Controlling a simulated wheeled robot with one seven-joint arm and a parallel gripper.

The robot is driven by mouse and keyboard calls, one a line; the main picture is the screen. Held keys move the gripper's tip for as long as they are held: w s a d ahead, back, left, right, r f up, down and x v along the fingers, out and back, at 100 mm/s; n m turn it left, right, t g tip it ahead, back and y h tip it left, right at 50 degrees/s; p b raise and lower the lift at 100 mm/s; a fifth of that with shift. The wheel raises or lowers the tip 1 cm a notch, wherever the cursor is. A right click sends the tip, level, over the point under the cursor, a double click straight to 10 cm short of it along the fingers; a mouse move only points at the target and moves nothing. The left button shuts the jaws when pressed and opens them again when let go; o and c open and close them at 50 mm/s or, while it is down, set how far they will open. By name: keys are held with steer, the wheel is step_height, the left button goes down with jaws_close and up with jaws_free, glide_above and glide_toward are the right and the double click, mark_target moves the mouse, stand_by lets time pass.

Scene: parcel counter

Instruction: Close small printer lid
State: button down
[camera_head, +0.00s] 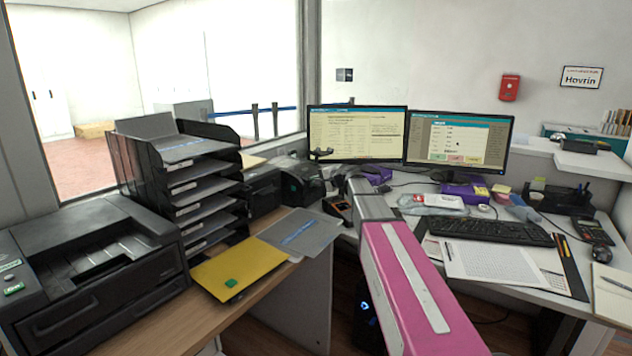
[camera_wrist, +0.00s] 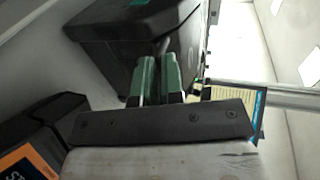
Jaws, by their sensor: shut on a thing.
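The small printer (camera_head: 302,184) is a compact black box with green marks, at the back of the wooden counter, left of the monitors. A black, box-shaped body with a green label, which looks like this printer, shows in the wrist view (camera_wrist: 115,40). My gripper (camera_wrist: 160,62) has two green fingers close together, with their tips at this dark body. It is shut, apparently on the printer's lid, but the gripped edge is hidden behind the fingers. The lid's angle cannot be told. In the head view my arm reaches toward the printer and hides much of the gripper.
A large black printer (camera_head: 95,265) and a tall black paper tray stack (camera_head: 185,180) stand on the left. A yellow folder (camera_head: 236,272) lies on the counter. Two monitors (camera_head: 357,135) and a keyboard (camera_head: 490,230) are on the right desk. A black box with an orange label (camera_wrist: 25,165) is near the gripper.

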steer(key=c, duration=1.2)
jaws_free()
steer(key=shift+a+f, duration=0.1)
steer(key=shift+f, duration=0.45)
steer(key=shift+c, duration=0.2)
steer(key=shift+r, duration=0.1)
steer(key=shift+r, duration=0.1)
steer(key=v, duration=1)
steer(key=shift+s+d+r, duration=0.15)
steer(key=shift+s+d, duration=0.05)
steer(key=shift+d, duration=0.1)
